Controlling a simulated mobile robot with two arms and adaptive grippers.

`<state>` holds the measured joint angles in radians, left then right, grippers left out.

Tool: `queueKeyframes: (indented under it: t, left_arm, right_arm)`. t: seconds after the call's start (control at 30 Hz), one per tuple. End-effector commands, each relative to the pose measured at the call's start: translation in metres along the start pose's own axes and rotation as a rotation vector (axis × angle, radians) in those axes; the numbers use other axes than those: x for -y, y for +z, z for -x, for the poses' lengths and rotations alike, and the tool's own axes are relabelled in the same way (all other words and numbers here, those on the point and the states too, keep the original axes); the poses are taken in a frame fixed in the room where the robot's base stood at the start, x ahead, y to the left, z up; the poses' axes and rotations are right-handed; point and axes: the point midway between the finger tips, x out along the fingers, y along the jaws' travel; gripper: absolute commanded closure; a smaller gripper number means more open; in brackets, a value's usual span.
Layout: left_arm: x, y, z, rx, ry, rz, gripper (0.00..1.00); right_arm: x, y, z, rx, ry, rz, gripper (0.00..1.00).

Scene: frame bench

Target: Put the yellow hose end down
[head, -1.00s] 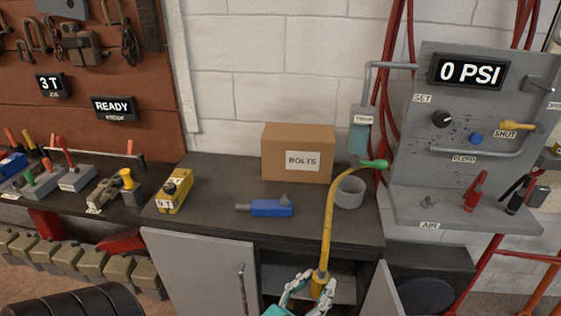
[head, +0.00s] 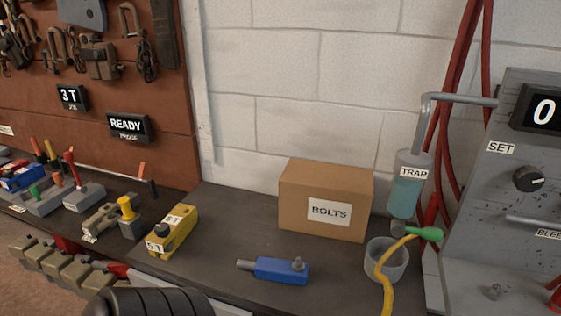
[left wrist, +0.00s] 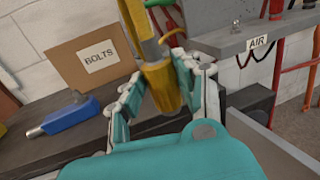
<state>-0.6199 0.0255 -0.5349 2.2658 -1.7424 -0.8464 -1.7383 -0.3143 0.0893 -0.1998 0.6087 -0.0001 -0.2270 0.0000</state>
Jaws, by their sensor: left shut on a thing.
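In the left wrist view my left gripper (left wrist: 160,82) is shut on the yellow hose end (left wrist: 159,88), a yellow cylinder with a grey part above it. In the head view the yellow hose (head: 384,273) rises from the bottom edge, past a grey cup, to a green tip (head: 426,234) just below the trap. The held end and my left gripper are out of the head view. My right gripper is in neither current view.
A cardboard BOLTS box (head: 290,205), a blue tool (head: 280,270), a yellow block (head: 174,232) and the grey cup (head: 372,268) stand on the dark bench (head: 222,268). The clear trap (head: 405,190) hangs at right. Bare bench lies between the yellow block and blue tool.

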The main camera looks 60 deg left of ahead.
Motion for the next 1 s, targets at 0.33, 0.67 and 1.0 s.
queueKeyframes:
  t: [0.33,0.67,1.0]
  left_arm:
    - [0.001,-0.001,-0.007,0.001,0.028,-0.003,1.0]
    - [-0.003,-0.006,-0.09,0.004,0.027,-0.003,1.0]
    - [-0.007,-0.015,-0.155,0.001,0.026,-0.003,1.0]
  right_arm:
    - [0.0,-0.024,0.001,-0.04,0.0,-0.003,0.3]
    - [0.01,-0.032,0.022,-0.049,-0.013,-0.008,0.3]
    - [0.005,-0.015,0.032,-0.024,-0.007,-0.003,0.3]
